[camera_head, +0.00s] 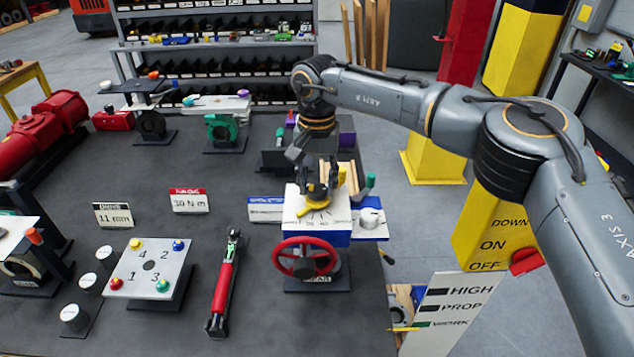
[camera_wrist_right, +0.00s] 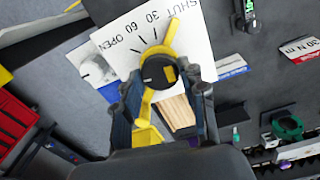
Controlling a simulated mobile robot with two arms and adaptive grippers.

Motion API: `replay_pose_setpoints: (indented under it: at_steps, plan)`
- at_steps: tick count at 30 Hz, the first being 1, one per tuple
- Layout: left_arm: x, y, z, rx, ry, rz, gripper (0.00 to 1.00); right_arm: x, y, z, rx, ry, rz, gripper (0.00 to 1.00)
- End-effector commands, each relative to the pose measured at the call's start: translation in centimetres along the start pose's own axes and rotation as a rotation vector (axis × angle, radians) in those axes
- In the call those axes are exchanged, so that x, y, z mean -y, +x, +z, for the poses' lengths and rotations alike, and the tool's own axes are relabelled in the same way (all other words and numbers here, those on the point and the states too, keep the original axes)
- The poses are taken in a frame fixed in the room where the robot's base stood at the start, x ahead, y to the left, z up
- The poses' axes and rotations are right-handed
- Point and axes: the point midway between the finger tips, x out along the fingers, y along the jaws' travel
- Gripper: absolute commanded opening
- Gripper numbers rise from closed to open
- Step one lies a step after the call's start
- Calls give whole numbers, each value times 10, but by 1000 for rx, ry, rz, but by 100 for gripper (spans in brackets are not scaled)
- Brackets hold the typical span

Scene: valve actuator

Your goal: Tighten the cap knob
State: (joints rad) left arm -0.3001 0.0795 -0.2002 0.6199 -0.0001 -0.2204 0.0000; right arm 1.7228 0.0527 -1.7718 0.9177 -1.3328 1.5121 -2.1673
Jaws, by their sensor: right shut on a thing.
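A black round knob with a yellow pointer (camera_wrist_right: 158,71) sits on the white dial plate (camera_wrist_right: 120,35) marked SHUT, 30, 60 and OPEN. In the right wrist view the pointer slants across the plate. My right gripper (camera_wrist_right: 162,92) has a finger on either side of this knob and is shut on it. In the head view my right gripper (camera_head: 318,190) points down onto the top of the valve actuator and hides much of the knob. A white round knob (camera_head: 370,217) sits on the actuator's right side, clear of the fingers. My left gripper is not in view.
A red handwheel (camera_head: 306,258) is on the actuator's front. A red torque wrench (camera_head: 224,275) lies to its left. A numbered bolt plate (camera_head: 150,268) and label cards (camera_head: 189,200) stand further left. A yellow post (camera_head: 490,235) stands right of the table, under my arm.

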Motion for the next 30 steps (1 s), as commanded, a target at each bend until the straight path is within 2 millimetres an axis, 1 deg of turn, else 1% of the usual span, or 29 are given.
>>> replay_pose_setpoints:
  at_steps: [8, 18, 30]
  plan:
    - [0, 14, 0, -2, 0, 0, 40, 0, 2, -1, -1, 150, -1, 10]
    - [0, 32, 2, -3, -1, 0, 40, 0, 2, -1, -2, 463, -1, 10]
    - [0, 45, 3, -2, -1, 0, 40, 0, 0, -1, -3, 843, -2, 10]
